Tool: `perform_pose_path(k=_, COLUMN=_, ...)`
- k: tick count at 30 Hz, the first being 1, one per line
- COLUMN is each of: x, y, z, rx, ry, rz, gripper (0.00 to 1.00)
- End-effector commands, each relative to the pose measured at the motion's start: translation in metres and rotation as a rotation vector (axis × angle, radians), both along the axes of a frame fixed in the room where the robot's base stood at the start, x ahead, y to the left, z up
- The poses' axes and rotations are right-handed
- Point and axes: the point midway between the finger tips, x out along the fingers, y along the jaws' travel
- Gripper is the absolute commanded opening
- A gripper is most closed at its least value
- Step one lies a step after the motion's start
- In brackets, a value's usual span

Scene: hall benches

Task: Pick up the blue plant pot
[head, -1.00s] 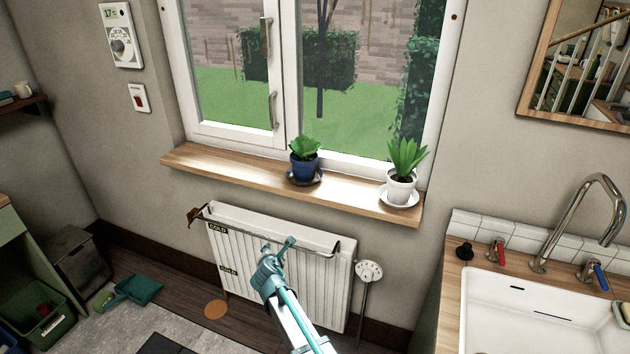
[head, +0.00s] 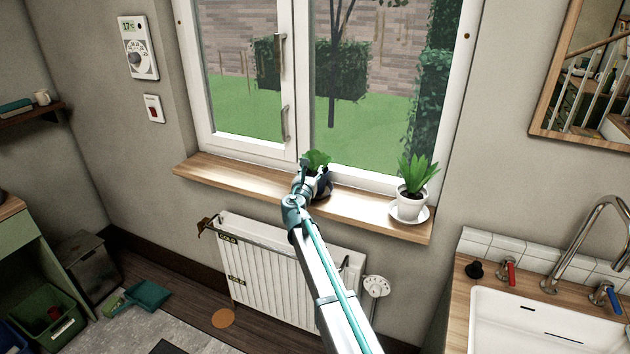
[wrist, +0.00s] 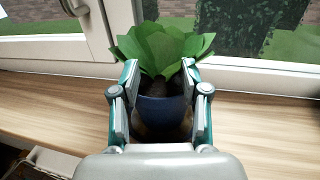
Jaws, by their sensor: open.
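The blue plant pot (wrist: 164,112) holds a green leafy plant (wrist: 160,48) and stands upright on the wooden windowsill. My gripper (wrist: 160,88) is open, with one finger on each side of the pot near its rim. I cannot tell whether the fingers touch it. In the head view my gripper (head: 313,172) covers much of the blue pot (head: 326,187), and its plant shows above. The pot's saucer is mostly hidden.
A white pot (head: 411,205) with a green plant stands on a white saucer farther right on the windowsill (head: 365,205). The window frame (head: 360,177) is close behind the blue pot. A white radiator (head: 270,270) is below the sill. The sill's left part is clear.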

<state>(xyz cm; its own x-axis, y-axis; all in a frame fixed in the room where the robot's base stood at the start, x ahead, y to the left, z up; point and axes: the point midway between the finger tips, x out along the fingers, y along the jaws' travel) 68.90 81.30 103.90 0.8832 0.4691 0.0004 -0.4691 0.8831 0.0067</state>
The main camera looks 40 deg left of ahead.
Motion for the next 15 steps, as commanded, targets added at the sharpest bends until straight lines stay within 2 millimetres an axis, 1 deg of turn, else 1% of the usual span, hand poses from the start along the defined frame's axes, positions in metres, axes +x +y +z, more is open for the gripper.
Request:
perform_pose_path(k=1, x=0.006, y=0.004, z=0.001, rx=0.000, ry=0.000, rz=-0.001, gripper=0.46)
perform_pose_path(k=5, x=0.011, y=0.005, z=0.000, rx=0.000, ry=0.000, rz=-0.001, gripper=0.46)
perform_pose_path(k=8, x=0.018, y=0.009, z=0.001, rx=0.000, ry=0.001, rz=-0.001, gripper=0.46)
perform_pose_path(k=15, x=0.047, y=0.025, z=0.001, rx=0.000, ry=0.000, rz=0.000, gripper=0.46)
